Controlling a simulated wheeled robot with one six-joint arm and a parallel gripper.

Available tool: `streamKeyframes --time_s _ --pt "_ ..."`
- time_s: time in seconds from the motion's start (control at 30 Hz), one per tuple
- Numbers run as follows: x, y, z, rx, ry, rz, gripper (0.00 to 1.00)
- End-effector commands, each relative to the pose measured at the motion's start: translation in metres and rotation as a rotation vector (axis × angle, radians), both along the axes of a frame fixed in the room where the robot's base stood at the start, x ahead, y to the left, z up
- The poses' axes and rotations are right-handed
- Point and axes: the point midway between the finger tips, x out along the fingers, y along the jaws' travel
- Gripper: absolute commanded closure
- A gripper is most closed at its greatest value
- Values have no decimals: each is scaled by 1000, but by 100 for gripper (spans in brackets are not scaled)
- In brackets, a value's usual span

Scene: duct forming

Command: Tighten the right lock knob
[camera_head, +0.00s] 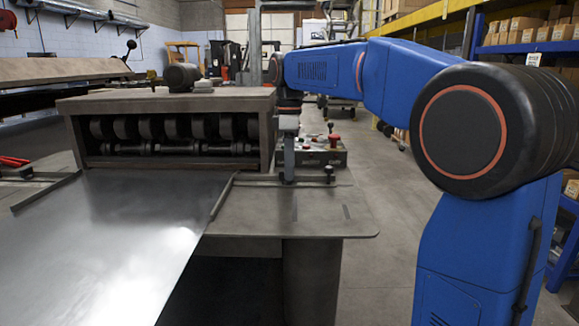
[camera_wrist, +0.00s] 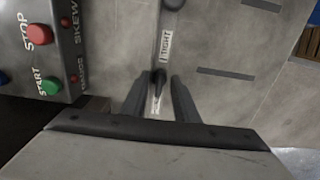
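My gripper (camera_wrist: 160,88) points down at the table, with its two dark fingers apart. In the wrist view a small dark knob (camera_wrist: 160,77) shows in the gap between the fingertips, with a gap visible on both sides. A label reading "RIGHT" (camera_wrist: 165,45) lies just beyond it. A second black knob (camera_wrist: 173,4) is cut off at the top edge; it also shows upright in the head view (camera_head: 329,172). In the head view my gripper (camera_head: 288,181) is over the bar to the left of that knob and hides the knob between its fingers.
A control box (camera_head: 318,153) stands behind the gripper; in the wrist view its red STOP button (camera_wrist: 38,34) and green START button (camera_wrist: 50,86) are close on the left. The roller machine (camera_head: 170,104) and sheet metal (camera_head: 105,240) are to the left. The table's right front is clear.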

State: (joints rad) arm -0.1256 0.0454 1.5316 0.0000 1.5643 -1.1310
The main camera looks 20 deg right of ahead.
Motion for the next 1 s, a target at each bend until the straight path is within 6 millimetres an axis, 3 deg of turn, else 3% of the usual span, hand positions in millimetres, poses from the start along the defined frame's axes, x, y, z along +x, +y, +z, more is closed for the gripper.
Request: streamKeyframes --time_s 0.17,0.27,0.3,0.67,1.0 --pt "0 0 0 0 0 0 73" --pt "0 0 0 0 0 0 97" --pt "0 0 0 0 0 0 100" --pt "0 0 0 0 0 -28 100" --pt "-2 1 1 0 -1 -234 100"
